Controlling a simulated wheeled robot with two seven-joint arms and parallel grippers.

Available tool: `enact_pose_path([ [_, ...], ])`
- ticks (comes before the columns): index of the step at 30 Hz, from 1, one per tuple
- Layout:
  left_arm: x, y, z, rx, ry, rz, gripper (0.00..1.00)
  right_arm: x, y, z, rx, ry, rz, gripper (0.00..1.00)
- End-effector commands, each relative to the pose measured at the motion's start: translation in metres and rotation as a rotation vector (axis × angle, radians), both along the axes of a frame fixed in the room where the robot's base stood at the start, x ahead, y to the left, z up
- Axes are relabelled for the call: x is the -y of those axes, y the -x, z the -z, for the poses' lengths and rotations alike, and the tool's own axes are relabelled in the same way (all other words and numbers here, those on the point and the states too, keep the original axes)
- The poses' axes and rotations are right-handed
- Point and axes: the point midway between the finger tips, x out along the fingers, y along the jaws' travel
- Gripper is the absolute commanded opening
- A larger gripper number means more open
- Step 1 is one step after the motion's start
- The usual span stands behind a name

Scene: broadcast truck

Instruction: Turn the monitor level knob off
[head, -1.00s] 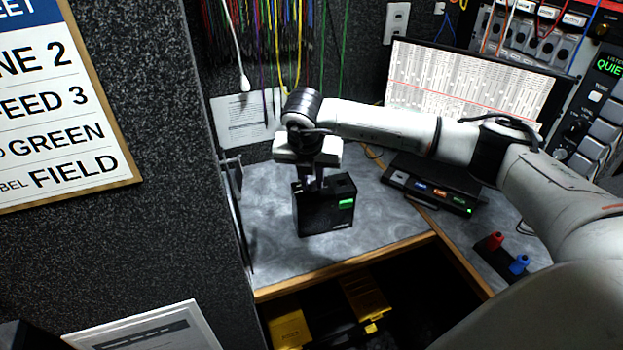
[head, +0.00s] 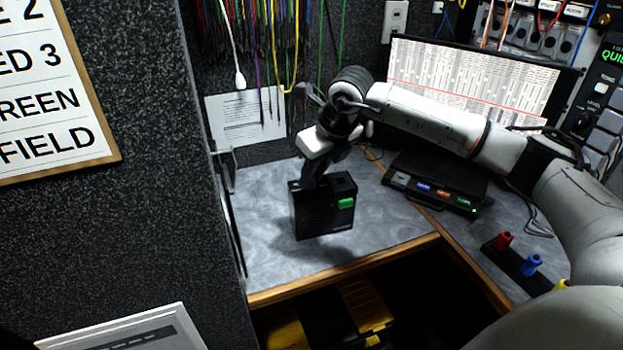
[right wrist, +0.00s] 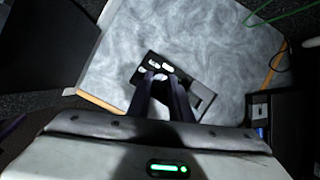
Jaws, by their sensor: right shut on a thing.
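A small black box (head: 322,212) with a lit green patch (head: 346,203) on its front stands on the grey counter. It is the likely monitor unit. My right gripper (head: 308,184) comes down on the left part of its top, tilted. In the right wrist view the fingers (right wrist: 160,80) close together over the box (right wrist: 204,98), beside small white markings. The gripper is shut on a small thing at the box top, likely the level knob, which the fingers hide. I cannot read the knob's position. My left gripper is not in view.
A black console (head: 433,188) with coloured buttons sits to the right below a monitor screen (head: 475,82). Red (head: 503,241) and blue (head: 531,264) pieces stand at the right. Hanging cables (head: 265,45) are behind. The grey counter (head: 270,240) is clear around the box.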

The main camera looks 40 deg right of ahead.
Motion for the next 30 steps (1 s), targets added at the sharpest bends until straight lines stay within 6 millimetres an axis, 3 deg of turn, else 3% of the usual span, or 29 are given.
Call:
enact_pose_path([
  [30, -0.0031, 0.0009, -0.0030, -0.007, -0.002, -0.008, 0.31, 0.0066, -0.0054, -0.0018, 0.001, -0.001, -0.960, 0.00],
])
